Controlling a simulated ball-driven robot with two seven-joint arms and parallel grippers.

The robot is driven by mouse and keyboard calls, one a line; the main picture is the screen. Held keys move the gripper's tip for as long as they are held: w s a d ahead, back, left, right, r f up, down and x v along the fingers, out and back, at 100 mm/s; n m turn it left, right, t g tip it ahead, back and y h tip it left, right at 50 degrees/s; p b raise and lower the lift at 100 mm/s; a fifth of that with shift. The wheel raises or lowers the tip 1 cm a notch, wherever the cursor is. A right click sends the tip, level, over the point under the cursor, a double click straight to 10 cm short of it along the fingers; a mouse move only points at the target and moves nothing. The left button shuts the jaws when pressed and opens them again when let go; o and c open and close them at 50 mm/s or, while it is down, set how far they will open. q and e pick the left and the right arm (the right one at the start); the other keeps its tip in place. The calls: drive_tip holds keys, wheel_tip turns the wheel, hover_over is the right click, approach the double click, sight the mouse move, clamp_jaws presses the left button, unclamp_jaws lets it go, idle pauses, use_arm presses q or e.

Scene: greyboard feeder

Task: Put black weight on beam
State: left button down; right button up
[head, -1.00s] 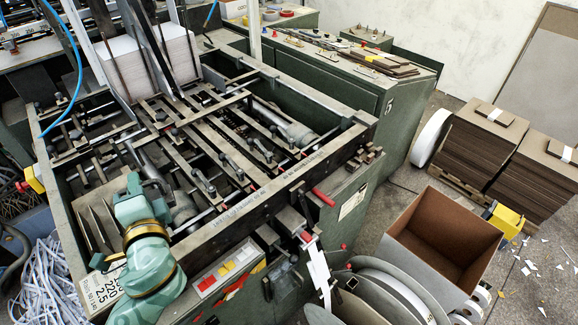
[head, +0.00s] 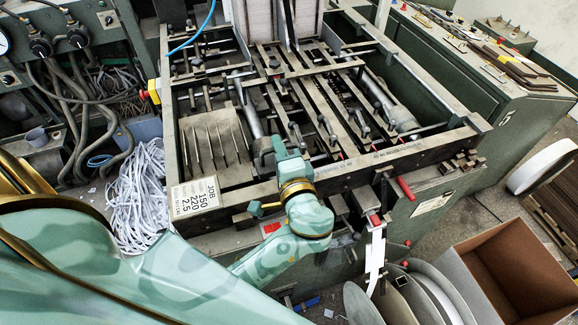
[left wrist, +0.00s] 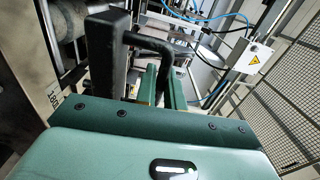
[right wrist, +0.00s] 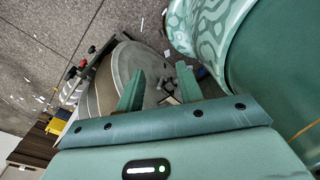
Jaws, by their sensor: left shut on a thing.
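In the left wrist view, the black weight (left wrist: 108,65) is a dark upright block with a bent black handle at its top. My left gripper (left wrist: 157,82) is shut on this handle, and the block hangs beside the fingers. A long beam (head: 400,153) with lettering runs across the feeder's front, right of the gripper. My right gripper (right wrist: 160,88) is open and empty in the right wrist view.
Metal bars and clamps (head: 330,125) fill the feeder frame. Slanted plates (head: 215,145) are left of my gripper. A red-tipped lever (head: 404,188) sticks out in front. An open brown box (head: 520,270) and round discs (head: 430,295) stand at the lower right.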

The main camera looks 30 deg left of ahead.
use_arm(q)
drive_tip(key=shift+w+d+f, duration=0.25)
drive_tip(key=shift+d+f, duration=0.5)
drive_tip(key=shift+f, duration=0.2)
wheel_tip(320, 180, down, 3)
drive_tip(key=shift+w+d+f, duration=0.1)
drive_tip(key=shift+d+f, duration=0.05)
drive_tip(key=shift+f, duration=0.05)
drive_tip(key=shift+f+b, duration=0.15)
drive_tip(key=shift+b, duration=0.2)
drive_tip(key=c, duration=1.5)
unclamp_jaws()
